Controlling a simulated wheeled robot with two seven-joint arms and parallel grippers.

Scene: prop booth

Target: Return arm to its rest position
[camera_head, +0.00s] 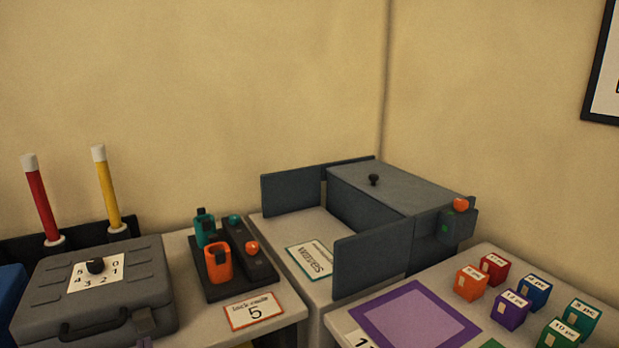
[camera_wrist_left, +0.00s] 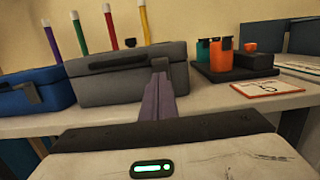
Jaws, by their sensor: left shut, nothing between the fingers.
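My left gripper (camera_wrist_left: 160,72) shows in the left wrist view as purple-grey fingers closed together, with nothing between them. It points at the front of the grey case (camera_wrist_left: 120,85), near its right end; I cannot tell whether it touches the case. In the head view only a small purple tip of my left gripper (camera_head: 145,343) shows at the bottom edge, in front of the grey case (camera_head: 60,285). My right gripper is in neither view.
The case has a number dial (camera_head: 95,266). Red and yellow sticks (camera_head: 108,190) stand behind it. A black base (camera_head: 230,262) holds orange and teal pieces. A grey box (camera_head: 385,180), several coloured cubes (camera_head: 510,308) and a purple mat (camera_head: 368,318) are right.

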